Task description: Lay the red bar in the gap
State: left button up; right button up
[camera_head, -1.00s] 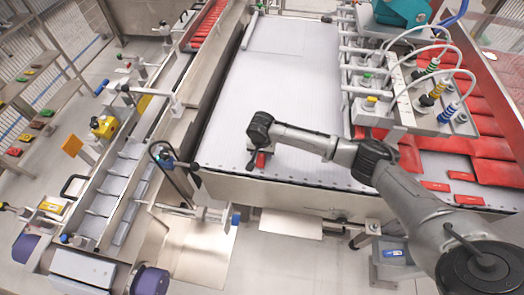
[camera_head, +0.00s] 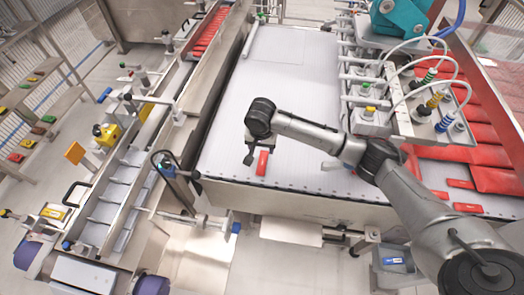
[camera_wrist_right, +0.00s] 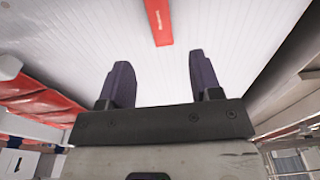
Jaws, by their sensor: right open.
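A red bar (camera_head: 262,162) lies flat and alone on the white ribbed belt (camera_head: 262,100), close to its front edge. My right gripper (camera_head: 248,158) is just left of the bar in the head view. In the right wrist view the bar (camera_wrist_right: 159,20) lies on the white surface beyond the two dark fingers (camera_wrist_right: 161,75). These fingers are apart, with nothing between them, and do not touch the bar. I cannot tell which spot is the gap. My left gripper is in neither view.
Loose red bars (camera_head: 460,183) lie by red sheets (camera_head: 500,178) on the right. A lane of grey compartments (camera_head: 118,190) and a red row (camera_head: 208,30) run along the left.

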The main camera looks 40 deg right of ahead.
jog(key=s+a+f+n+t+y, duration=0.1)
jog(key=s+a+f+n, duration=0.3)
jog(key=s+a, duration=0.4)
jog(key=s+a+f+n+t+y, duration=0.1)
jog(key=s+a+f+n+y, duration=0.1)
jog(key=s+a+f+n, duration=0.55)
jog(key=s+d+r, duration=0.1)
jog(key=s+r, duration=0.1)
jog(key=s, duration=0.8)
jog(key=shift+s+d+r+m+t, duration=0.25)
jog(key=shift+s+d+m+t, duration=0.1)
jog(key=shift+d+m, duration=0.1)
jog(key=shift+o, duration=0.5)
jog(key=s+d+r+n+h, duration=0.1)
jog(key=s+d, duration=0.2)
jog(key=s, duration=0.4)
jog(key=shift+d+r+h, duration=0.15)
jog(key=shift+d+h, duration=0.05)
jog(key=shift+h, duration=0.2)
jog(key=shift+s, duration=0.1)
